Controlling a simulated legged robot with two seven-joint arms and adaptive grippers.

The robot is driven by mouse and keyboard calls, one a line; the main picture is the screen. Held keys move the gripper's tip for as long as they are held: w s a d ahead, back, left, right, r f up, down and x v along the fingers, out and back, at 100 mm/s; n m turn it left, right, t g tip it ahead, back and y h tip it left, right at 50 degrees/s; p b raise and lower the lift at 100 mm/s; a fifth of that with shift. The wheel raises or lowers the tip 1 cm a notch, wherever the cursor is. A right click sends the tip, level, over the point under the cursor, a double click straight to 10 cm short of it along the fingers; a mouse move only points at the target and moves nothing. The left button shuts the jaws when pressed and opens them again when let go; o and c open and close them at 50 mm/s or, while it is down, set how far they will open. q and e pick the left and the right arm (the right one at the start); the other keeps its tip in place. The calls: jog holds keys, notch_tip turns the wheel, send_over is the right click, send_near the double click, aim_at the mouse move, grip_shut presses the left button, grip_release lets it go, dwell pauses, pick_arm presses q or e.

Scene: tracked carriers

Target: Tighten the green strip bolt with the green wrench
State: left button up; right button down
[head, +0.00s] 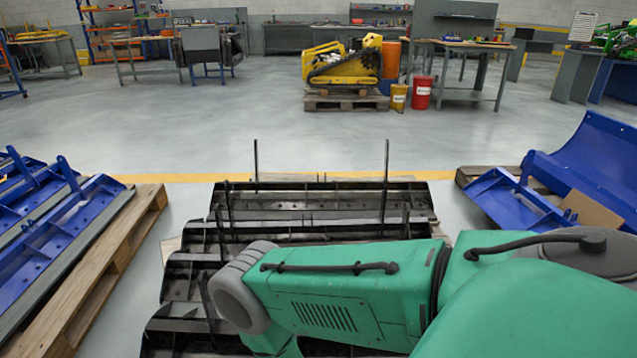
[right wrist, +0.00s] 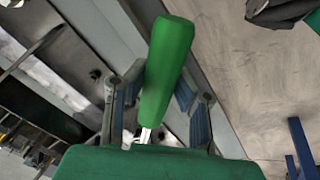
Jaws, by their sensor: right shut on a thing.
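The green wrench (right wrist: 168,65) shows in the right wrist view as a thick green handle with a bit of bright metal at its lower end. My right gripper (right wrist: 160,108) has its fingers on both sides of it and is shut on it. In the head view my green right arm crosses the lower right over dark ribbed metal parts (head: 320,212), and its gripper is hidden. I cannot make out the green strip bolt in either view. My left gripper is not in the head view.
Blue metal parts lie on a wooden pallet (head: 105,255) at the left. More blue parts (head: 575,165) stand at the right. Open floor (head: 200,130) lies beyond, with a yellow tracked machine (head: 345,65) on a pallet.

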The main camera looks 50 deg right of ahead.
jog(key=shift+w+d+f+b, duration=0.1)
jog(key=shift+w+f+b, duration=0.05)
jog(key=shift+f+b, duration=0.35)
dwell(1.1)
jog(key=shift+d+f, duration=0.1)
jog(key=shift+f, duration=0.1)
jog(key=shift+f+b, duration=0.15)
jog(key=shift+b, duration=0.3)
dwell(0.6)
jog(key=shift+w+d+f, duration=0.1)
jog(key=shift+w+f, duration=0.05)
jog(key=shift+f, duration=0.15)
jog(key=shift+b, duration=0.3)
dwell(0.6)
jog(key=shift+w+a+f+m, duration=0.15)
jog(key=shift+a+m, duration=0.35)
jog(key=shift+a, duration=0.25)
jog(key=shift+w+a+f+m+b, duration=0.15)
jog(key=shift+a+m+b, duration=0.25)
jog(key=shift+a+m, duration=0.3)
